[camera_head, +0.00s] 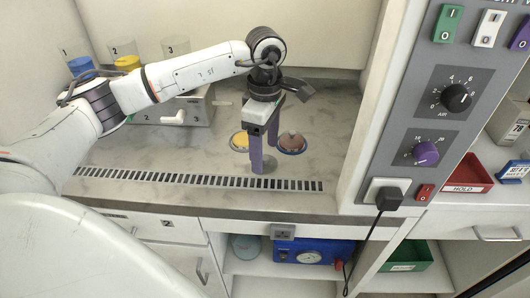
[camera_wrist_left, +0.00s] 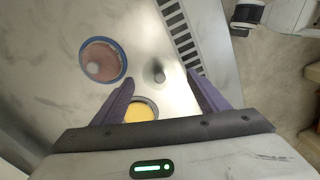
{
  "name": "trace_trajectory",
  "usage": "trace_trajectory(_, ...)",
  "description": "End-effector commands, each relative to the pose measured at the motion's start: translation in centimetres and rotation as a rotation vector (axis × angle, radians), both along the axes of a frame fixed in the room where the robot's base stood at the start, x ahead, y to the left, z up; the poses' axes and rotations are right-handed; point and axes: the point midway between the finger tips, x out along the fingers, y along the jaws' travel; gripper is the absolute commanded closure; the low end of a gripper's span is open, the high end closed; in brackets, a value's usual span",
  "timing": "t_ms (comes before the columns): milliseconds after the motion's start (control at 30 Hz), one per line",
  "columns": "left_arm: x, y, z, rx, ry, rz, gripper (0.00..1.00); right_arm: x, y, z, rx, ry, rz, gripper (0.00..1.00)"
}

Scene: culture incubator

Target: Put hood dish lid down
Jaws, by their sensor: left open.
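My left gripper (camera_head: 264,158) reaches down over the hood floor with its fingers apart and nothing gripped; it also shows in the left wrist view (camera_wrist_left: 160,78). A small grey knob (camera_wrist_left: 157,74), which looks like that of a clear lid, lies between the fingertips. A faint grey disc (camera_head: 263,164) shows at the fingertips in the head view; its rim is hard to make out. The open dish with yellow contents (camera_head: 239,141) sits left of the gripper, and in the wrist view (camera_wrist_left: 140,110) it is partly hidden by the gripper.
A reddish-brown, blue-rimmed dish (camera_head: 291,143) with a knob on top stands right of the gripper; it also shows in the wrist view (camera_wrist_left: 103,62). A slotted vent (camera_head: 200,181) runs along the hood's front. Numbered containers stand behind my left arm. The floor further right is clear.

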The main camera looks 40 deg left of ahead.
Motion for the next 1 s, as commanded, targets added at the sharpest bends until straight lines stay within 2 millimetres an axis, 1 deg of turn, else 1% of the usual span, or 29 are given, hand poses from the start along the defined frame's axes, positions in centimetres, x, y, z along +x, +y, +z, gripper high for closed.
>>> trace_trajectory(33, 0.1, 0.0, 1.1, 0.0, -0.007, 0.0, 0.32, 0.0, 0.0, -0.2, 0.0, 0.0, 0.0, 1.0)
trace_trajectory(100, 0.2, 0.0, 2.7, -0.001, -0.008, 0.0, 0.32, 0.0, 0.0, -0.3, 0.0, 0.0, 0.0, 1.0)
trace_trajectory(300, 0.1, 0.0, 7.0, -0.001, -0.006, -0.001, 0.32, 0.0, 0.0, -0.5, -0.001, 0.003, 0.002, 1.0)
trace_trajectory(400, 0.1, 0.0, 8.6, 0.0, -0.004, -0.001, 0.32, 0.0, 0.1, -0.5, -0.001, 0.002, 0.002, 1.0)
trace_trajectory(500, 0.1, 0.0, 9.6, 0.001, -0.003, 0.0, 0.32, 0.0, 0.1, -0.5, 0.0, 0.002, 0.003, 1.0)
trace_trajectory(667, 0.0, 0.0, 10.3, 0.0, -0.001, -0.001, 0.32, 0.0, 0.2, -0.4, 0.0, 0.001, 0.004, 1.0)
trace_trajectory(1000, 0.0, 0.0, 10.3, 0.0, -0.001, -0.001, 0.32, 0.0, 0.2, -0.4, 0.001, 0.0, 0.005, 1.0)
